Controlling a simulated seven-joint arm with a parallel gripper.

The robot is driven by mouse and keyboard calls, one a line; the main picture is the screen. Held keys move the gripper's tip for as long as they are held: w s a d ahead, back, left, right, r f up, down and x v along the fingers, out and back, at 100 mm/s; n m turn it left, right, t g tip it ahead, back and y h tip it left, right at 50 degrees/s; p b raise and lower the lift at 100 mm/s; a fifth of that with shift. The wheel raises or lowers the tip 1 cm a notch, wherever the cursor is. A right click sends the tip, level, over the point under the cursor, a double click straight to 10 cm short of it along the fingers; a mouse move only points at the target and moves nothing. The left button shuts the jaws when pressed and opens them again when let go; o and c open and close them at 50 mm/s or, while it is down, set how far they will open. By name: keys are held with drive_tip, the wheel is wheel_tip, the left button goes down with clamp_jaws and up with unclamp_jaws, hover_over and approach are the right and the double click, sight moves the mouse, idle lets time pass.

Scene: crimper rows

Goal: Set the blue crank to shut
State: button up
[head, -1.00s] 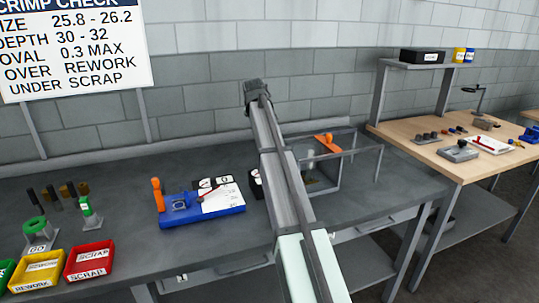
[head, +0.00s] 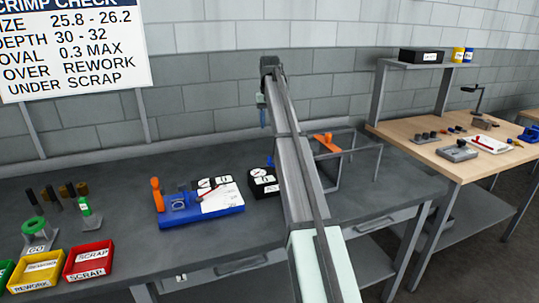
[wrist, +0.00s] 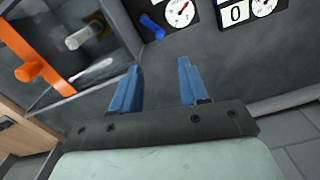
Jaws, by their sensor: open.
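The blue crank (wrist: 152,27) shows at the top of the wrist view, beside a black box with a white dial and red needle (wrist: 179,14). In the head view a small blue part of the crank (head: 270,160) shows next to the black gauge box (head: 264,188), partly hidden by my arm. My gripper (wrist: 158,66) is open and empty, with two blue fingers spread apart. The crank lies beyond the fingertips and is not between them. In the head view my gripper (head: 263,115) hangs above the bench, pointing down. I cannot read the crank's setting.
An orange handle (head: 326,142) sits on a framed enclosure to the right; it is at left in the wrist view (wrist: 38,72). A blue fixture (head: 200,215) with another orange handle stands left of the gauge box. Bins (head: 90,260) are at front left. The bench between is mostly clear.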

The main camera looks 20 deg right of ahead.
approach(273, 164)
drive_tip(key=f, duration=0.2)
drive_tip(key=w+f, duration=0.1)
drive_tip(key=f, duration=0.1)
drive_tip(key=a+f, duration=0.1)
drive_tip(key=shift+w+f, duration=0.2)
drive_tip(key=shift+f, duration=0.2)
clamp_jaws()
idle(0.4)
